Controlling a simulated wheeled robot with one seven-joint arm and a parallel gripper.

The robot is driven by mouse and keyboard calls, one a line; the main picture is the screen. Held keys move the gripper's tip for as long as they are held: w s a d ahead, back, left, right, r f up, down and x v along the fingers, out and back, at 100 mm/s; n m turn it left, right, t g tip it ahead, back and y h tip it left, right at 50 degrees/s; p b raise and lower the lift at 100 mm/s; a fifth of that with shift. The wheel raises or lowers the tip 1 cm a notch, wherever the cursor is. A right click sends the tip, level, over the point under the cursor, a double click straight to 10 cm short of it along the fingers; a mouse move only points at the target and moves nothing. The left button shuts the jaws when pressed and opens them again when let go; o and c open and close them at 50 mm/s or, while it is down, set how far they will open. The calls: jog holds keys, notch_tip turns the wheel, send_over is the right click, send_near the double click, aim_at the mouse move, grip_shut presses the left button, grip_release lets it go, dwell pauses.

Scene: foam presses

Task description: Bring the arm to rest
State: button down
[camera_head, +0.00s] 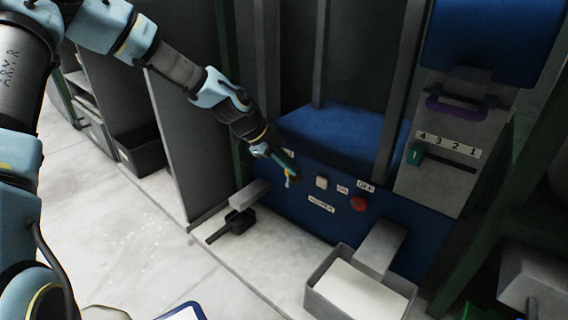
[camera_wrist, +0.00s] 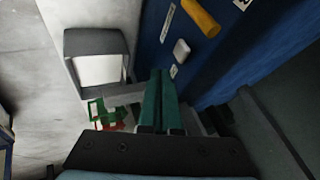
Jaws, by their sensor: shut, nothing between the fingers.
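My arm reaches from the upper left across the head view, bent and held out in front of a blue press. My gripper (camera_head: 290,172) is near the left part of the press's front panel (camera_head: 338,220). Its teal fingers (camera_wrist: 160,100) are pressed together in the wrist view, with nothing between them. A small yellow part shows by the fingertips in the head view. The wrist view shows a yellow handle (camera_wrist: 200,17) on the blue panel, apart from the fingers. I cannot tell whether the fingers touch the panel.
The panel has a pale button (camera_head: 321,183) and a red button (camera_head: 359,203). A teal lever (camera_head: 416,153) sits beside the numbers 4 3 2 1. A grey tray (camera_head: 316,287) with white contents stands below. A black pedal (camera_head: 240,222) is on the base. Pale floor is clear at left.

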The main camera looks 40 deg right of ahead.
jog(key=shift+a, duration=0.1)
jog(key=w+a+r+n+t+y+p, duration=0.2)
jog(key=w+a+r+n, duration=0.35)
jog(key=a, duration=0.75)
jog(key=w+a+r+n+t+y+p, duration=0.1)
jog(key=w+a+r+n+y+p, duration=0.15)
jog(key=a+n, duration=0.85)
jog(key=s+a+r+n+t+y+p, duration=0.1)
jog(key=s+a+r+n, duration=0.2)
jog(key=a, duration=0.4)
jog(key=s+a+r+n+p, duration=0.1)
jog(key=a+r+n, duration=0.2)
jog(key=a+n, duration=0.35)
jog(key=s+a+r+n+t+y+p, duration=0.1)
jog(key=s+a+r+n+p, duration=0.2)
jog(key=a, duration=0.5)
notch_tip(320, 180, up, 38)
jog(key=n+p, duration=0.1)
jog(key=p, duration=3.5)
jog(key=shift+w+a+n, duration=0.3)
jog(key=shift+w+a, duration=0.05)
